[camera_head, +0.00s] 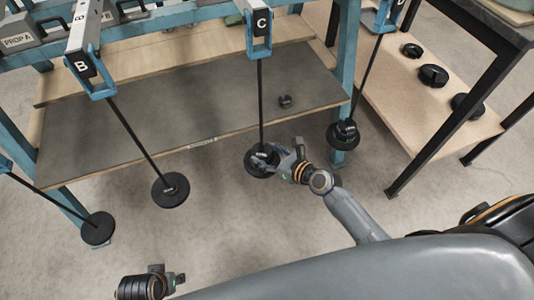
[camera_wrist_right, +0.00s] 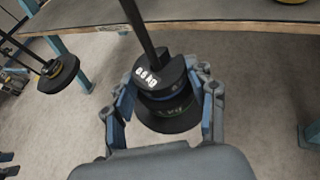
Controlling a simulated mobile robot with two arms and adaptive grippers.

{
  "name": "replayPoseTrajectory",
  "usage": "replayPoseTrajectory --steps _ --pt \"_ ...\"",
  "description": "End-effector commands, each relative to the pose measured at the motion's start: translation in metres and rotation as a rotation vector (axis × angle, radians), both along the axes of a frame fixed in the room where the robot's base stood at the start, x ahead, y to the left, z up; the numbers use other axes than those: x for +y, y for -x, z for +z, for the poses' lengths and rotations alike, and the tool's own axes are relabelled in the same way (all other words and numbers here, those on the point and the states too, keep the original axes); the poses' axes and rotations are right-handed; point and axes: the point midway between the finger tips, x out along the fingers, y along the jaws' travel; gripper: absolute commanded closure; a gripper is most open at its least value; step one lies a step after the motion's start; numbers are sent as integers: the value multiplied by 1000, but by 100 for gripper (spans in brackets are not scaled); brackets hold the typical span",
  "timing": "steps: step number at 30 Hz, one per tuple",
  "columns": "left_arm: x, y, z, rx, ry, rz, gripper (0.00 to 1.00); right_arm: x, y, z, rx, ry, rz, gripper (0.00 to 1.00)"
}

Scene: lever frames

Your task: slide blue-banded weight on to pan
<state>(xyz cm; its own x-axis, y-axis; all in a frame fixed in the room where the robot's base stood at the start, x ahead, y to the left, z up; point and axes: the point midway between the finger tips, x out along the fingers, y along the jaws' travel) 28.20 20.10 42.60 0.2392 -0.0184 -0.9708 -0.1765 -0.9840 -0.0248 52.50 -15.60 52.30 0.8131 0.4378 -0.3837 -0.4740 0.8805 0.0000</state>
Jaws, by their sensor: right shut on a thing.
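The blue-banded weight (camera_wrist_right: 148,76) is a black slotted disc with a white label and a blue band, seen in the right wrist view. My right gripper (camera_wrist_right: 164,92) is shut on it, one finger on each side. The thin black rod under lever C (camera_head: 262,22) comes down at the weight. A lower disc with green marking and the round black pan (camera_wrist_right: 165,123) are directly below; I cannot tell whether the held weight rests on them. In the head view, my right gripper (camera_head: 284,160) partly covers this pan (camera_head: 255,170). My left gripper (camera_head: 168,281) is at the bottom left, its fingers unclear.
Lever B's pan (camera_head: 170,190) hangs to the left, another pan (camera_head: 97,229) farther left. A loaded pan (camera_head: 342,137) hangs close on the right. A small weight (camera_head: 285,101) lies on the grey shelf (camera_head: 190,95). Several black weights (camera_head: 433,75) stand on the right-hand wooden shelf.

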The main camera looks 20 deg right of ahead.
Motion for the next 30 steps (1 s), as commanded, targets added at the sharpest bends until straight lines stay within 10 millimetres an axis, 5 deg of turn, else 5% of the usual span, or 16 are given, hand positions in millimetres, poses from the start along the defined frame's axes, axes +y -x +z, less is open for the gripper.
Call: replayPoseTrajectory --steps 14,15,18,30 --pt "0 -2 7 -10 1 1 60 0 -1 0 -4 -1 -2 85" --pt "0 -2 7 -10 1 1 60 0 -1 0 -4 -1 -2 39" --pt "1 -1 6 -7 1 1 60 0 -1 0 -4 -2 -1 19" --pt "1 -4 6 -11 -1 1 60 0 1 -3 3 1 1 17"
